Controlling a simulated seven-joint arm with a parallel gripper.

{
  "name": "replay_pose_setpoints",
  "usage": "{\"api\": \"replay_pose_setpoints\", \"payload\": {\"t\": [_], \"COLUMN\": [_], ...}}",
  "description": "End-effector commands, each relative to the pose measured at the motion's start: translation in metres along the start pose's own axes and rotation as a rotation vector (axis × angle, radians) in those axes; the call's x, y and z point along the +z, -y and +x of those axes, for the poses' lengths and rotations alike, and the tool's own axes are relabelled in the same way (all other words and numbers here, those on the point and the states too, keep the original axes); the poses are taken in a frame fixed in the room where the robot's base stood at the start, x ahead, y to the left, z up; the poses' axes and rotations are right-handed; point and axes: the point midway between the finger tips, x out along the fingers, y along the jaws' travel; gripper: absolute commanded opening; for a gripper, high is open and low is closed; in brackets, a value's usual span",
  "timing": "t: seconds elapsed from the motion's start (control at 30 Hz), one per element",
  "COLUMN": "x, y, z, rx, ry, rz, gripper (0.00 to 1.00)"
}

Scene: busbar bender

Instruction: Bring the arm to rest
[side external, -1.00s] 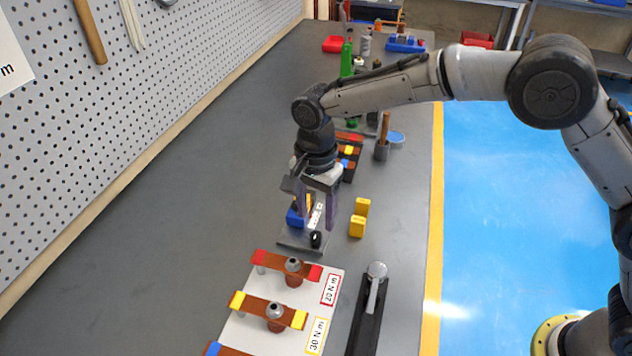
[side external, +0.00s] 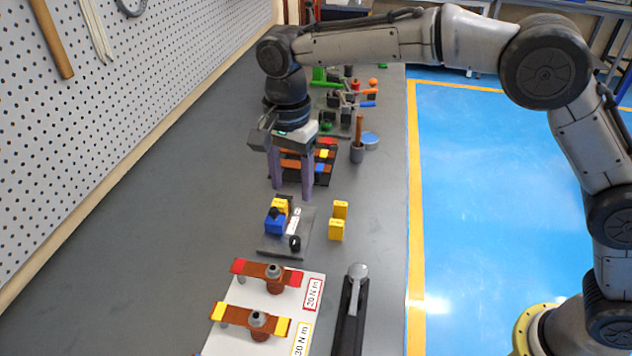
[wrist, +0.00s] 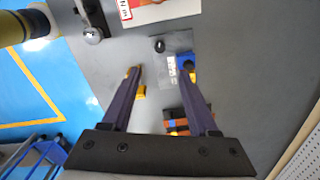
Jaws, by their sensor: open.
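My gripper (side external: 292,192) is open and empty in the side external view. It hangs pointing down above the grey bench (side external: 180,200), behind the small bender plate (side external: 272,245) with its blue block (side external: 275,222). In the wrist view my gripper's two fingers (wrist: 160,72) are spread wide apart with nothing held between them. The bender plate (wrist: 176,42) and the blue block (wrist: 184,63) show beyond the fingertips there.
A white board (side external: 262,312) with copper bars and a torque wrench (side external: 352,305) lie in front. A rack of copper bars (side external: 318,165) is behind the gripper. The bench's left side is clear.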

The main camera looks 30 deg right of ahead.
Motion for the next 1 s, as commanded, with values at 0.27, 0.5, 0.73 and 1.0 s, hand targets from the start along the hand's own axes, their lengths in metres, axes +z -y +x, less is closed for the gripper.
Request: {"api": "replay_pose_setpoints", "payload": {"t": [0.27,0.5,0.73,1.0], "x": [-0.035,-0.086,-0.109,-0.104], "y": [-0.009,-0.092,-0.19,-0.303], "z": [-0.052,-0.132,-0.162,-0.141], "rx": [-0.095,-0.225,-0.324,-0.383], "ry": [-0.003,-0.029,-0.101,-0.248], "rz": [0.068,0.143,0.031,-0.253], "gripper": [0.6,0.6,0.6,0.6]}}
